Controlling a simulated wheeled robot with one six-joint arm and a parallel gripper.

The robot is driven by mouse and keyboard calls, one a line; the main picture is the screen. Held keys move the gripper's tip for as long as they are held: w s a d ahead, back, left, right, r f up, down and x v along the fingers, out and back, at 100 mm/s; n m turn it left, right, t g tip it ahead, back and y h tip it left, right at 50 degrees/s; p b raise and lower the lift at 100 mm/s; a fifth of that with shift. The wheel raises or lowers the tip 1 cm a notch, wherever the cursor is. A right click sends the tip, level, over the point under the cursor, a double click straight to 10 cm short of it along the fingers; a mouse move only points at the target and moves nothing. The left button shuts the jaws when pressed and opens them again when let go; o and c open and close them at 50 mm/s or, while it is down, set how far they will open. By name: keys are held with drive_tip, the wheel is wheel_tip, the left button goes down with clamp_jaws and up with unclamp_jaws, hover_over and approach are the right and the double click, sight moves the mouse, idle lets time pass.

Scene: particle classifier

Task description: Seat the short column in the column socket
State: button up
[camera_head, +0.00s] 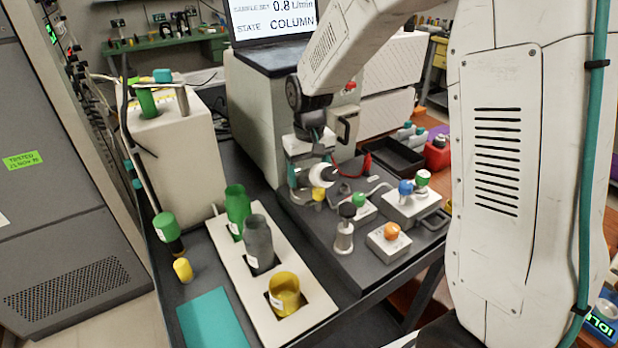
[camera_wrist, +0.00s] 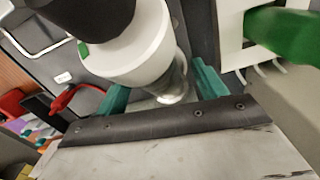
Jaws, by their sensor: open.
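My gripper (camera_head: 311,177) is at the front of the grey instrument, with its teal fingers spread. In the wrist view the fingers (camera_wrist: 160,91) stand on either side of a white cylindrical part (camera_wrist: 135,55) with a dark end and a clear, shiny tip. The white part also shows in the head view (camera_head: 322,174), with a yellow piece (camera_head: 319,195) just below it. I cannot tell whether the fingers touch it, or which part is the short column or the column socket; the arm and fingers hide some of this spot.
A white rack (camera_head: 238,276) holds a green (camera_head: 237,207), a grey (camera_head: 258,243) and a yellow container (camera_head: 285,294). Valve blocks with blue, green and orange knobs (camera_head: 391,232) stand on the dark platform at right. A red clip (camera_head: 367,163) is close behind my gripper.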

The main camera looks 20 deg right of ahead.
wheel_tip(320, 180, down, 2)
clamp_jaws()
idle(0.3)
drive_tip(key=shift+r, duration=0.1)
